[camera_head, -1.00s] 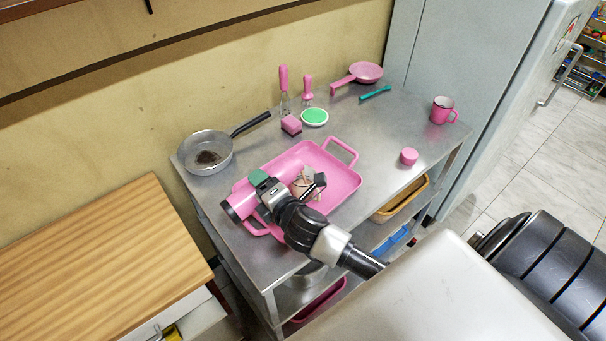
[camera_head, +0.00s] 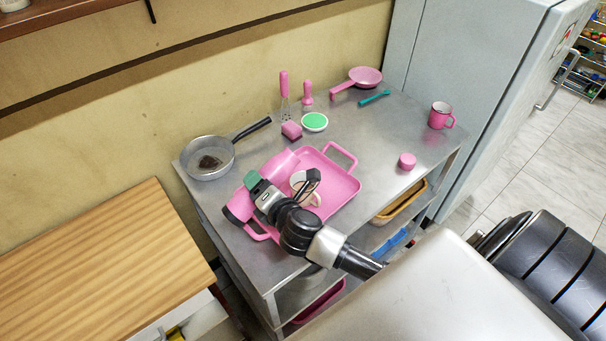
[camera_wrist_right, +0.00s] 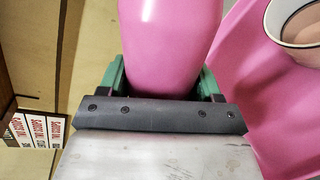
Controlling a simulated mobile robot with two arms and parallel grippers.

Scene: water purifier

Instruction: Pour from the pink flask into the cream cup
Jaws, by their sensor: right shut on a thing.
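The pink flask (camera_head: 280,164) with a dark end is held tilted over the left part of the pink tray. My right gripper (camera_head: 257,182) is shut around its body, its green fingers on either side of it. In the right wrist view the flask (camera_wrist_right: 170,40) fills the space between the fingers (camera_wrist_right: 168,82). The cream cup (camera_head: 315,197) stands in the tray just right of the gripper, partly hidden by my arm. Its dark rim and brownish inside show in the wrist view (camera_wrist_right: 300,25). I cannot see any liquid leaving the flask. My left gripper is not in view.
The pink tray (camera_head: 345,187) lies on a steel table (camera_head: 375,140). A frying pan (camera_head: 222,170) is at the left, several utensils stand at the back, and a pink mug (camera_head: 440,116) and small pink pot (camera_head: 407,161) are at the right. The table's right half is mostly clear.

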